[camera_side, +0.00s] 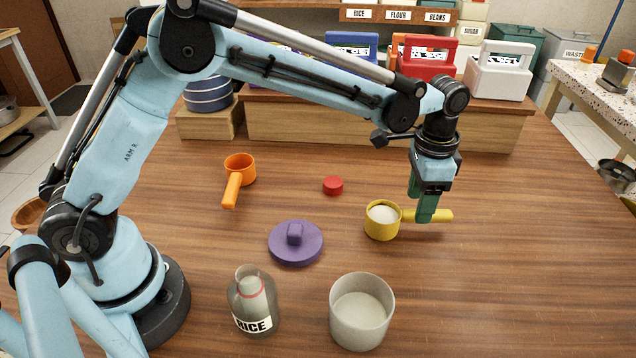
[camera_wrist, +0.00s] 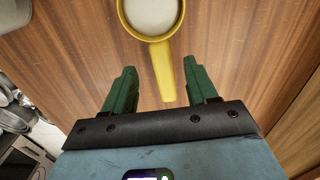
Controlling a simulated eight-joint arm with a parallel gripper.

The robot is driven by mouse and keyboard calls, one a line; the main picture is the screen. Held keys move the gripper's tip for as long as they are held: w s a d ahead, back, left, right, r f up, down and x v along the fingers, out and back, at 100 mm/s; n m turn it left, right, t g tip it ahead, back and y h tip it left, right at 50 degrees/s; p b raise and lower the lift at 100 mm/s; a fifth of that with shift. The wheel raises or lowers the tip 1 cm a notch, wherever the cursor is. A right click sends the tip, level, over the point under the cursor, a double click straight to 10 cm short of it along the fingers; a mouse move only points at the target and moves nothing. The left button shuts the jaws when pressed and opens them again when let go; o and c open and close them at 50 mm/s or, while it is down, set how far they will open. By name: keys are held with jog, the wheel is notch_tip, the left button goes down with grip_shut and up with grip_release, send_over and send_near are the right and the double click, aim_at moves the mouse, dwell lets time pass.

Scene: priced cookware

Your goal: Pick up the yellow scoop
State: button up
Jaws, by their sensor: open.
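The yellow scoop (camera_side: 382,228) stands upright on the wooden table, right of centre in the side view, with white contents in its cup. Its handle points right. My gripper (camera_side: 424,208) is at the handle, fingers pointing down; the near finger hides part of the handle. In the wrist view the scoop's cup (camera_wrist: 152,14) is at the top edge, partly cut off. Its handle runs down between the two green fingers of my open gripper (camera_wrist: 160,78), with a gap on both sides. The fingers do not appear to touch it.
An orange scoop (camera_side: 239,168), red cap (camera_side: 333,185), purple lid (camera_side: 296,246), rice bottle (camera_side: 252,305) and pale container (camera_side: 360,325) stand on the table (camera_side: 500,270). Caddies, including a red one (camera_side: 428,62), stand on a wooden riser behind. The table's right side is clear.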

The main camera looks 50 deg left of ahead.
aim_at(408, 221)
jog(key=shift+w+a+f, duration=0.1)
jog(key=shift+f, duration=2.2)
grip_shut()
